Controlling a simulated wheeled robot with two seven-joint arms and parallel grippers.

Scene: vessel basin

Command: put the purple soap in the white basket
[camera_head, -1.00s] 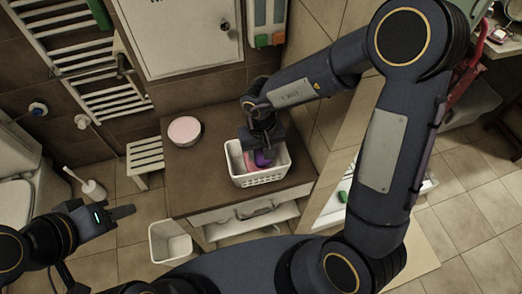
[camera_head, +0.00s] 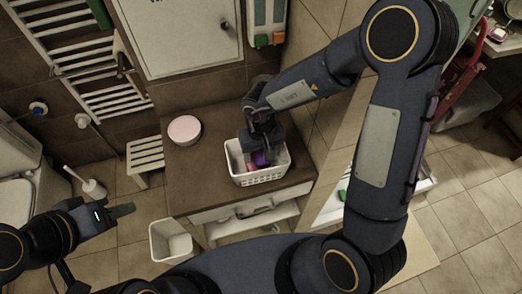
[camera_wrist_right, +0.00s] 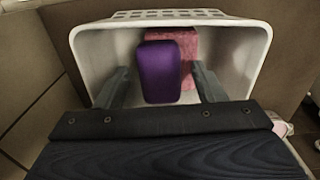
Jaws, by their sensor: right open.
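The purple soap (camera_wrist_right: 160,72) lies in the white basket (camera_wrist_right: 250,60), beside and partly over a pink block (camera_wrist_right: 186,45). In the head view the purple soap (camera_head: 261,159) shows just below my right gripper (camera_head: 262,150), inside the white basket (camera_head: 262,177). My right gripper (camera_wrist_right: 160,88) is open in the wrist view, its fingers reaching into the basket on either side of the soap, with a gap to each side. My left gripper (camera_head: 122,212) is at the lower left, far from the basket. Its fingers are too small to tell their opening.
The basket stands on a brown counter (camera_head: 215,125). A round pink-topped container (camera_head: 184,129) stands to its left. A white bin (camera_head: 170,241) is on the floor in front. A wall and cabinet (camera_head: 185,35) stand behind.

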